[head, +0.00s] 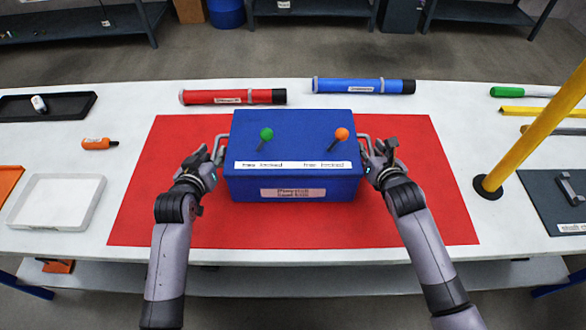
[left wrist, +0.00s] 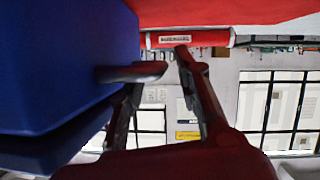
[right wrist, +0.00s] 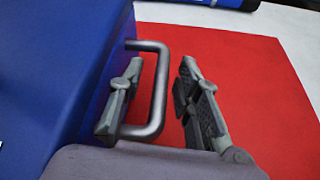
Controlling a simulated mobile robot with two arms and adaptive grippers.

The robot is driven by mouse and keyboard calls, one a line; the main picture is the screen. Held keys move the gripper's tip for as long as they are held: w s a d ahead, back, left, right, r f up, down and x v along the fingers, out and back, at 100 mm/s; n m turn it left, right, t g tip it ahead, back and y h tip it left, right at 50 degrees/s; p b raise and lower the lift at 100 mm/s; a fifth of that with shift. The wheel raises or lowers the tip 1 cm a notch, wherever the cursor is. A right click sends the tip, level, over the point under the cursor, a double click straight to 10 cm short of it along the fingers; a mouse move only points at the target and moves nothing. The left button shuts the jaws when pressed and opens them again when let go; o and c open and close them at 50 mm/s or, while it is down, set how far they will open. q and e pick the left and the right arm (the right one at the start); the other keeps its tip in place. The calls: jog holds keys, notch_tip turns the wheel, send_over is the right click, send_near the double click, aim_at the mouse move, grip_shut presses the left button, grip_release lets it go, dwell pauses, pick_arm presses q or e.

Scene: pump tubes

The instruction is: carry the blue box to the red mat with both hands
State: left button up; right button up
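The blue box (head: 296,185) stands within the red mat (head: 410,215) and appears to rest on it, with red showing on both sides and in front. My left gripper (head: 210,158) is at the box's left handle. In the left wrist view its fingers (left wrist: 160,80) are apart, with the grey handle (left wrist: 130,73) near their tips. My right gripper (head: 376,156) is at the right handle. In the right wrist view its fingers (right wrist: 160,95) are spread, one on each side of the handle bar (right wrist: 158,95), with a gap to the outer finger.
A red tube (head: 232,97) and a blue tube (head: 363,86) lie behind the mat. A yellow post (head: 530,130) rises at the right. A white tray (head: 56,202), a black tray (head: 45,107) and an orange bottle (head: 99,144) are at the left.

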jog(key=shift+s, duration=0.15)
pick_arm(q)
jog(key=v, duration=0.9)
pick_arm(e)
jog(key=v, duration=1.1)
jog(key=shift+s+r, duration=0.2)
jog(key=shift+s, duration=0.15)
pick_arm(q)
jog(key=shift+s, duration=0.1)
pick_arm(e)
jog(key=shift+d, duration=0.1)
